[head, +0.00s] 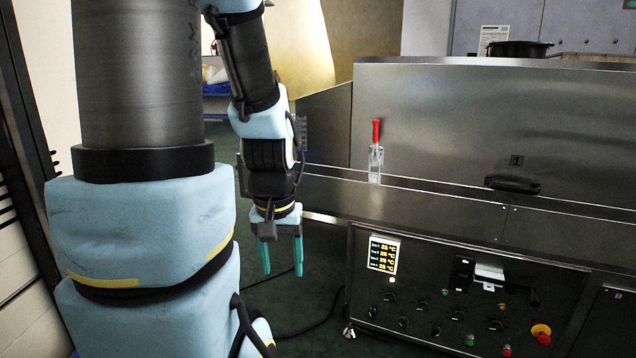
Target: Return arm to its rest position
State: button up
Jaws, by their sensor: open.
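My arm fills the left side of the head view, with light blue joint covers and dark links. My gripper (282,256) hangs at the end of the arm, pointing down, left of the steel dryer (440,110). Its two teal fingers are apart, and nothing shows between them. It is beside the dryer's front left end and does not appear to touch it. Part of the view behind the arm is hidden.
A red-handled toggle clamp (376,150) stands on the dryer's ledge. A black handle (512,184) sits to its right. The control panel (440,290) has a lit display, knobs and a red emergency button (541,332). Dark green floor with a cable (318,322) lies below my gripper.

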notch_tip(320, 180, up, 15)
jog(key=p, duration=1.3)
jog(key=shift+f, duration=0.2)
